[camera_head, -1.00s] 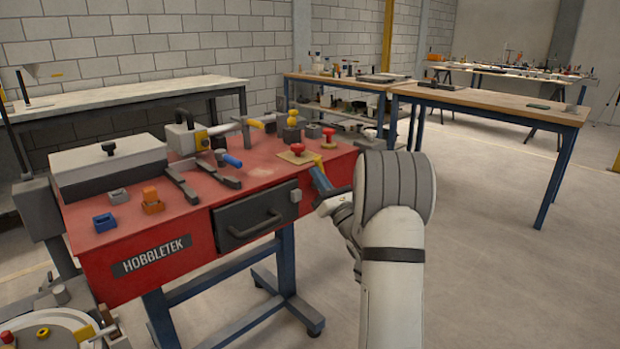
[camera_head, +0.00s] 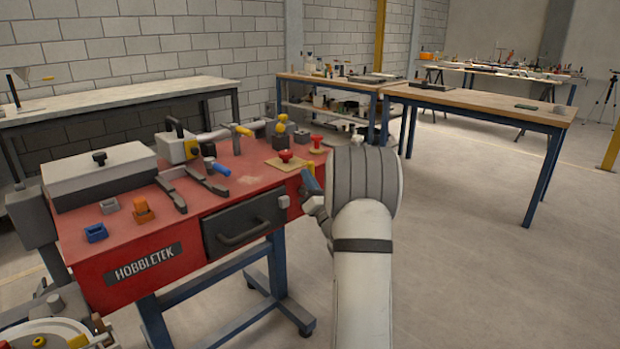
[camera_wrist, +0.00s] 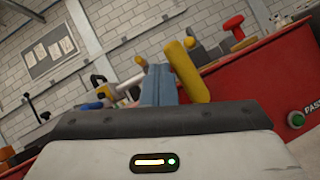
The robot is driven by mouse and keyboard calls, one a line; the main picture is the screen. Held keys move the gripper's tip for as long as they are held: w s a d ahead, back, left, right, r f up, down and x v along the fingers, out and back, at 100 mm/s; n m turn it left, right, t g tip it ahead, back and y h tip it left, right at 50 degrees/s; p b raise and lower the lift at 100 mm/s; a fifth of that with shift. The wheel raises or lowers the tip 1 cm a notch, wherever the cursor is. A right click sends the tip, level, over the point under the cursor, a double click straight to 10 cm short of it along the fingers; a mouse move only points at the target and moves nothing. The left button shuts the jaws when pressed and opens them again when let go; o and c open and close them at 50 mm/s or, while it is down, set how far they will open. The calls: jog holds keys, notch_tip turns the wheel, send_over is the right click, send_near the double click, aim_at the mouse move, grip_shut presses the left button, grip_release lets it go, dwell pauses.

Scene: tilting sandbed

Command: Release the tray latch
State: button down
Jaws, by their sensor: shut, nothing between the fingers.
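My gripper (camera_head: 309,180) has blue fingers, shut and empty, at the right end of the red bench. In the wrist view the shut fingers (camera_wrist: 158,84) point up and away. A yellow handle (camera_wrist: 187,70) stands just right of them, close beside; I cannot tell whether they touch. It shows in the head view as a small yellow patch (camera_head: 310,168) by the fingers, partly hidden by my gripper. No part is clearly marked as the tray latch. A grey block (camera_head: 284,201) sits at the upper right of the dark drawer (camera_head: 243,224).
The red bench (camera_head: 150,262) carries a grey lidded box (camera_head: 100,175), dark rails, a red knob (camera_head: 286,156) and several small blocks. A green button (camera_wrist: 296,118) is on its red side. A wooden table (camera_head: 480,100) stands behind right. Floor to the right is clear.

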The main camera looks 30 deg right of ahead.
jog(key=s+a, duration=0.7)
jog(key=s, duration=0.3)
jog(key=shift+s+a+f+p, duration=0.2)
jog(key=shift+s+a+p, duration=0.05)
jog(key=shift+s+p, duration=0.15)
